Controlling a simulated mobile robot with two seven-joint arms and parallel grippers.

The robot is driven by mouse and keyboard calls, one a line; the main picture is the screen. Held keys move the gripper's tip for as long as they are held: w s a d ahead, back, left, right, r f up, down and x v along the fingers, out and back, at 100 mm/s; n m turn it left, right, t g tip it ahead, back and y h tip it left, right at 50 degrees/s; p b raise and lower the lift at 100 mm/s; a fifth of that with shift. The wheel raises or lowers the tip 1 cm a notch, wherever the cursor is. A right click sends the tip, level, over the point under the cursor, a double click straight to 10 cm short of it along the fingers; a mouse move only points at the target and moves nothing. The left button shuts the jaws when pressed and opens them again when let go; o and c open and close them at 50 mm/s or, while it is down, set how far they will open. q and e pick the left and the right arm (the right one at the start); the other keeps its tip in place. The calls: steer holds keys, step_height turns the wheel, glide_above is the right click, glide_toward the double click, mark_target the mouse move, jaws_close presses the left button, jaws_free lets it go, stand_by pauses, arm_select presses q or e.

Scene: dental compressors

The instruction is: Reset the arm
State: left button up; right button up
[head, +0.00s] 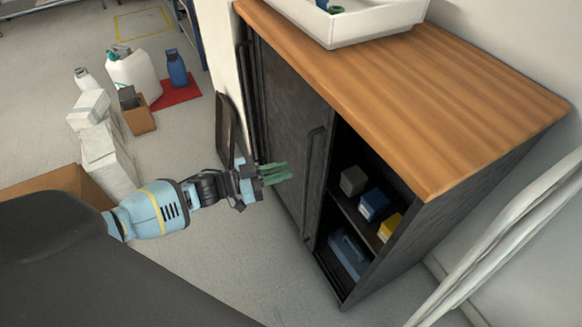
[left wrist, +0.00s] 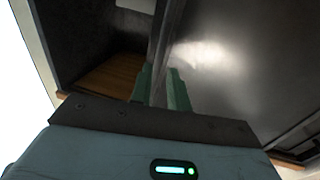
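My left gripper (head: 276,174) has green fingers and is in front of the dark cabinet door (head: 290,125), left of its vertical handle (head: 313,175) in the head view. In the left wrist view the two fingers (left wrist: 160,90) stand a little apart, with a narrow grey strip of the cabinet showing between them. I see nothing held, and I cannot tell whether the fingers touch the door. My left arm reaches in from the left. My right gripper is out of view.
The cabinet has a wooden top (head: 450,105) with a white tray (head: 375,22). Its open right side shows a grey box (head: 353,180), blue box (head: 374,204), yellow box (head: 390,227) and lower blue case (head: 348,254). Containers and boxes (head: 104,150) stand on the floor at left.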

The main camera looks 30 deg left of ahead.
arm_select(q)
steer(key=shift+s, duration=0.15)
stand_by(0.4)
